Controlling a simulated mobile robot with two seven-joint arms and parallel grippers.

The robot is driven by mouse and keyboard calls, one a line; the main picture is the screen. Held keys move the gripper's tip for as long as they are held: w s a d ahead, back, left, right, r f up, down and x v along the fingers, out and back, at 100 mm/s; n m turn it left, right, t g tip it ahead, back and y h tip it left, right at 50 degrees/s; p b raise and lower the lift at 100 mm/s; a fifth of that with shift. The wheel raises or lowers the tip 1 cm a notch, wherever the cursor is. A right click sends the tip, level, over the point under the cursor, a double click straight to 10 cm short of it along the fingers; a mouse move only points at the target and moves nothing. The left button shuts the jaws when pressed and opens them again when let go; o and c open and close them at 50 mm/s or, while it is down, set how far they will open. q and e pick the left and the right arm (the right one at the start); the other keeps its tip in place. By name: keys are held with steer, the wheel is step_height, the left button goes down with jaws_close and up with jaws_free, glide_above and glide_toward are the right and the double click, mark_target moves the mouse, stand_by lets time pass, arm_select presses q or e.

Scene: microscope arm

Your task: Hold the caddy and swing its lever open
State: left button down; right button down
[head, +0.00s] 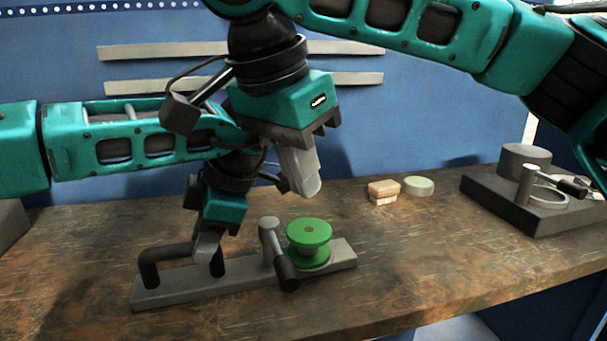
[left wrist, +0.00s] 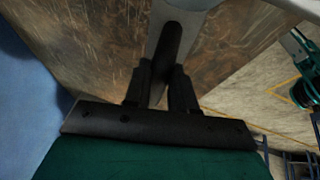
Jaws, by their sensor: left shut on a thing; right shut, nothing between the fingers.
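The caddy is a long grey base plate (head: 240,288) on the wooden bench, with a black bar handle (head: 165,253) at its left end. My left gripper (head: 208,250) is shut on this handle; the left wrist view shows the black bar (left wrist: 172,45) between its fingers (left wrist: 160,90). A grey post (head: 268,232) near the plate's middle carries the lever, whose black grip (head: 287,273) points toward the front. A green spool (head: 309,235) stands just right of the lever. My right gripper (head: 305,188) is shut and empty, above the post and spool, touching neither.
A wooden brush (head: 383,191) and a round pale-green-topped piece (head: 418,186) lie behind and right of the caddy. A dark fixture (head: 515,205) with a ring and black-gripped lever stands far right. A blue wall with grey rails is behind.

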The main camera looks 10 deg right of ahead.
arm_select(q)
steer(key=c, duration=0.8)
jaws_free()
steer(key=shift+c, duration=0.2)
